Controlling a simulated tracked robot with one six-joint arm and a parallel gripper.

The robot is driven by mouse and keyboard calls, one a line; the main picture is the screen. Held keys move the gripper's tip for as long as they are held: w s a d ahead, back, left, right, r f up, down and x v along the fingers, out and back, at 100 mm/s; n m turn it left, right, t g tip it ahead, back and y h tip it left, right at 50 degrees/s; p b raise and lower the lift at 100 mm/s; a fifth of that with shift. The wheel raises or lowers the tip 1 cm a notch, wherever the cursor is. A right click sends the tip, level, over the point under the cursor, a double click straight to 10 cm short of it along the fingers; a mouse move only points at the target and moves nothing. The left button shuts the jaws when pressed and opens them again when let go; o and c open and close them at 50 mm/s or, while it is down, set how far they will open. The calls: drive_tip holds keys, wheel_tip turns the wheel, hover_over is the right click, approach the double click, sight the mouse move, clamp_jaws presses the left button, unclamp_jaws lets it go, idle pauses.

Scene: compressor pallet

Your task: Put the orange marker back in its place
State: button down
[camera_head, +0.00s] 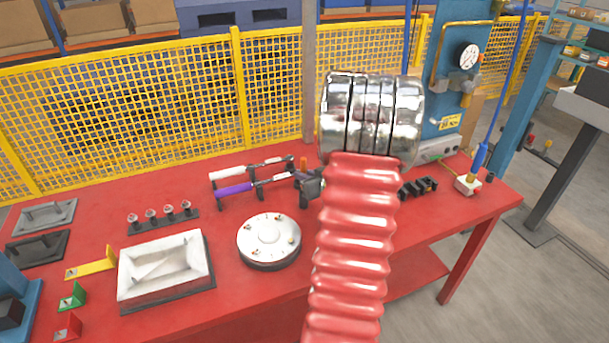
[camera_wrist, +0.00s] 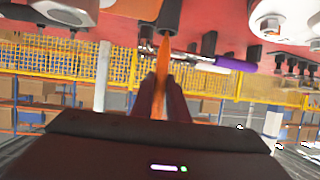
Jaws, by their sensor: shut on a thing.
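The orange marker (camera_wrist: 161,75) is between the two dark fingers of my gripper (camera_wrist: 164,92) in the wrist view, which are shut on it. Its narrow far end meets a dark cylindrical piece (camera_wrist: 170,16); I cannot tell whether this is part of the marker or a separate thing. A purple marker-like tool (camera_head: 235,190) and a white one (camera_head: 227,173) lie left of the gripper. My arm hides part of the table.
The red table (camera_head: 200,318) carries a round white-topped fixture (camera_head: 268,232), a white tray (camera_head: 160,285), a row of small pegs (camera_head: 168,221) and black clips (camera_head: 418,187) right of my arm. A yellow mesh fence (camera_head: 130,120) stands behind. Bare table lies along the front.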

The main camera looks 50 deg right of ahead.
drive_tip(key=shift+f, duration=2.6)
idle(1.1)
drive_tip(key=c, duration=1.7)
unclamp_jaws()
drive_tip(key=shift+o, duration=0.2)
drive_tip(key=shift+s, duration=0.1)
drive_tip(key=v, duration=1.3)
drive_tip(key=shift+s+a, duration=0.2)
drive_tip(key=shift+s, duration=0.05)
drive_tip(key=shift+r, duration=0.1)
